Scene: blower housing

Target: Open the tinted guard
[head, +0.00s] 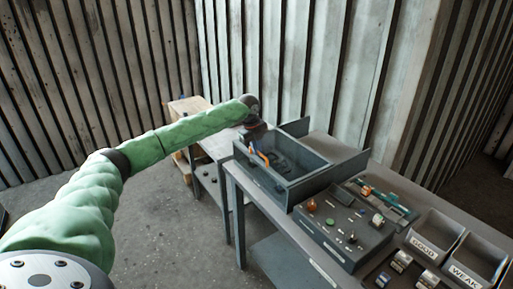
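An open-topped dark grey box (264,178), which looks like the blower housing, stands on the far end of the workbench. Dark parts and an orange piece (260,154) show in its left end. I cannot clearly pick out the tinted guard; it may be among the dark panels around the box. My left arm reaches in from the left, and my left gripper (256,138) points down at the box's far left corner, close to the orange piece. Its fingers are too small and dark to tell open from shut, or whether they touch anything. My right gripper is not in view.
A control panel (343,236) with knobs and buttons stands in front of the box. Bins labelled GOOD (433,232) and WEAK (474,257) sit at the right, with small metal parts nearby. A lower side table (218,146) stands behind, near the corrugated wall.

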